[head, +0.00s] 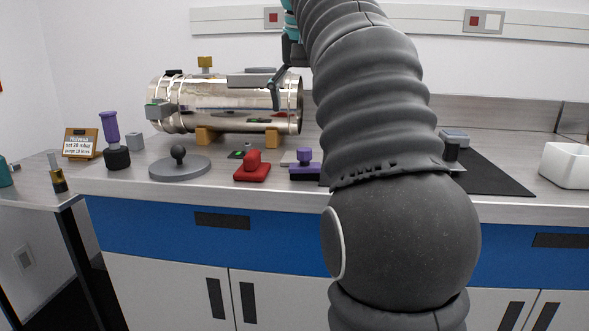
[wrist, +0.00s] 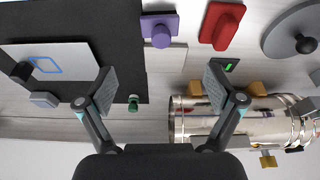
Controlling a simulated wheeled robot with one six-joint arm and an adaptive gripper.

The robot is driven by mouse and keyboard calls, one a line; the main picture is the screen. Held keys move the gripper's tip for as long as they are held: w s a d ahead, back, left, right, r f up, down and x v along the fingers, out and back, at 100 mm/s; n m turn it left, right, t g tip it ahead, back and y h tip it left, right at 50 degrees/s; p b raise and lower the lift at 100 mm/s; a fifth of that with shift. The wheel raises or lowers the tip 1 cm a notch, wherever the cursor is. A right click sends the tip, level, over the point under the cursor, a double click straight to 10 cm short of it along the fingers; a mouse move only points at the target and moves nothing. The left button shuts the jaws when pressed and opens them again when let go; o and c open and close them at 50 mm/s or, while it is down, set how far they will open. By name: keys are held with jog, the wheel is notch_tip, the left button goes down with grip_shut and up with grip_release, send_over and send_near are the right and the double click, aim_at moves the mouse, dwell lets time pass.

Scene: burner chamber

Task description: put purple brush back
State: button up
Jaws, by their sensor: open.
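A purple block with a round knob on top (head: 304,168) lies on the counter, right of a red block; it also shows in the wrist view (wrist: 159,29), at the top, by the black mat's edge. A second purple thing, a tall purple handle (head: 110,127), stands upright in a black round holder (head: 117,158) at the counter's left. I cannot tell for sure which one is the brush. My gripper (wrist: 164,88) is wide open and empty above the counter, its fingers apart. In the head view it is partly hidden behind my arm.
A shiny metal cylinder (head: 225,104) lies on orange supports behind the blocks. The red block (head: 252,168) and a grey disc with black knob (head: 180,165) stand in front. A black mat (head: 490,174) and white bin (head: 566,166) are at right. A pale plate (wrist: 166,58) lies beside the purple block.

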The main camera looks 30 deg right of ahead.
jog(key=s+a+f+n+t, duration=0.1)
jog(key=s+a+f, duration=0.3)
jog(key=f, duration=0.7)
jog(key=s+a+f+n+t+y, duration=0.1)
jog(key=s+a+f+n, duration=0.2)
jog(key=s+f, duration=0.5)
jog(key=s+a+f+n, duration=0.2)
jog(key=s+a+f, duration=0.4)
jog(key=f, duration=0.8)
jog(key=shift+s+f+t+y, duration=0.2)
jog(key=shift+f+t+y, duration=0.1)
jog(key=shift+f+t, duration=0.1)
